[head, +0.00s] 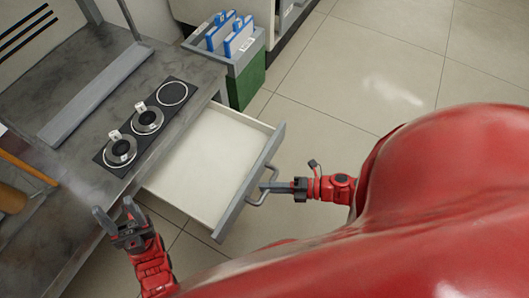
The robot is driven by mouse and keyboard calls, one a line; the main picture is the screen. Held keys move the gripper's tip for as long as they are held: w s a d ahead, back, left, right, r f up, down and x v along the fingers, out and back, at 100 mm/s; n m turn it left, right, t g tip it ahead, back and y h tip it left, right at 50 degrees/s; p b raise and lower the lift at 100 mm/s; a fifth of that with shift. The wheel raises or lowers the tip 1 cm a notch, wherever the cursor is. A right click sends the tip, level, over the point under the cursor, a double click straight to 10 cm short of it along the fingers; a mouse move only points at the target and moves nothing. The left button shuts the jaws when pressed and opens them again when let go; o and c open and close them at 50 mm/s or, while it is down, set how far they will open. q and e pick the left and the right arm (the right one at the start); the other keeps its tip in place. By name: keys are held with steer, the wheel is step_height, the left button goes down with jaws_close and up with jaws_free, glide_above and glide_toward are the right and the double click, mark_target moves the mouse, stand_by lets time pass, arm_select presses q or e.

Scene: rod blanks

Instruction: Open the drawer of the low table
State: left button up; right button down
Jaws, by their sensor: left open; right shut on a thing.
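The drawer (203,158) of the low table (83,150) stands pulled out, and its pale, empty inside shows. Its grey front (236,205) has a bar handle (271,180) on the outer face. My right gripper (272,187) is shut on the handle, coming from the right of the picture. My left gripper (118,220) is open and empty, in front of the table's near edge at the lower left, apart from the drawer.
On the table lie a black strip (132,146) with round rings and two small round devices, and a long grey bar (97,94). A grey-and-green bin (245,80) with blue-and-white items stands behind the drawer. Tiled floor (365,65) is clear at the upper right.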

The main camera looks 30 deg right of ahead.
steer(key=c, duration=0.8)
jaws_free()
steer(key=shift+o, duration=0.2)
steer(key=p+v, duration=0.2)
steer(key=v, duration=1.5)
steer(key=shift+r, duration=0.1)
